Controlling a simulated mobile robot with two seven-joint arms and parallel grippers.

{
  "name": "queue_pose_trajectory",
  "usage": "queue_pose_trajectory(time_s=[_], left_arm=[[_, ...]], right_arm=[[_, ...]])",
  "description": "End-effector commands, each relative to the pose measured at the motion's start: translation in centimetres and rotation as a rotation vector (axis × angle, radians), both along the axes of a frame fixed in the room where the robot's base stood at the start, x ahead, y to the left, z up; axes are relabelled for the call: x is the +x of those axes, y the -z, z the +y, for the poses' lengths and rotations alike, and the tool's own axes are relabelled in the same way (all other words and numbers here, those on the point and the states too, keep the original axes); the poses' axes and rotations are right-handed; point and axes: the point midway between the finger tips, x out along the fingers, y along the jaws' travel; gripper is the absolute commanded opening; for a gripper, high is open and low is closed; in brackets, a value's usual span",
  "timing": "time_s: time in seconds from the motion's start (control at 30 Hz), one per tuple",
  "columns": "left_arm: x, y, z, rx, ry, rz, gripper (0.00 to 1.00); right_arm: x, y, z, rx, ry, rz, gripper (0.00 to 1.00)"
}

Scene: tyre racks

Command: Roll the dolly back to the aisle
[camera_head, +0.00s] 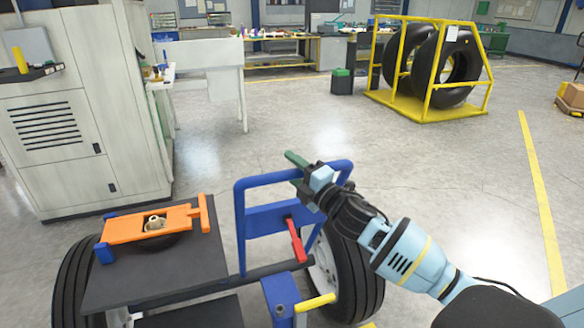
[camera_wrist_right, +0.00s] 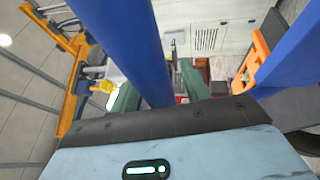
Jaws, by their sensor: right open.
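The dolly's blue tube handle (camera_head: 243,225) stands upright in front of me, with a top bar, a blue cross plate, a red lever (camera_head: 296,241) and a yellow grip (camera_head: 318,302). A tyre with a pale rim (camera_head: 358,282) stands at its right. My right gripper (camera_head: 301,176) is at the upper part of the handle, its green fingers apart. In the right wrist view the blue tube (camera_wrist_right: 140,50) runs between the two fingers, which look open around it; contact cannot be told. My left gripper is not in view.
A black platform (camera_head: 150,285) with an orange clamp (camera_head: 135,226) lies at the left, beside another tyre (camera_head: 72,285). A grey cabinet (camera_head: 70,130) stands behind it. A yellow tyre rack (camera_head: 425,112) stands farther back. The floor between is open, with a yellow line (camera_head: 537,190) at right.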

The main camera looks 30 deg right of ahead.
Motion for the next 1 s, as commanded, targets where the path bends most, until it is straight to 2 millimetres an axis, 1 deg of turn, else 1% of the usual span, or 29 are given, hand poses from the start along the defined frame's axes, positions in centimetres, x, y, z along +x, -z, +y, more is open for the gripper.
queue_pose_trajectory(time_s=[0.3,0.5,0.7,1.0], left_arm=[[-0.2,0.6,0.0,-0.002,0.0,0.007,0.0],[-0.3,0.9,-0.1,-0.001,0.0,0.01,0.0],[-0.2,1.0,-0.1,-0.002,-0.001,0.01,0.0],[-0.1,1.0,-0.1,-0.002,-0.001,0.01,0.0]], right_arm=[[-4.0,1.0,-0.6,-0.003,0.0,0.004,0.47],[-6.1,1.3,-1.0,0.0,0.0,0.002,0.47],[-7.0,1.3,-1.2,-0.001,0.0,0.0,0.47],[-7.1,1.2,-1.2,-0.001,0.0,-0.001,0.47]])
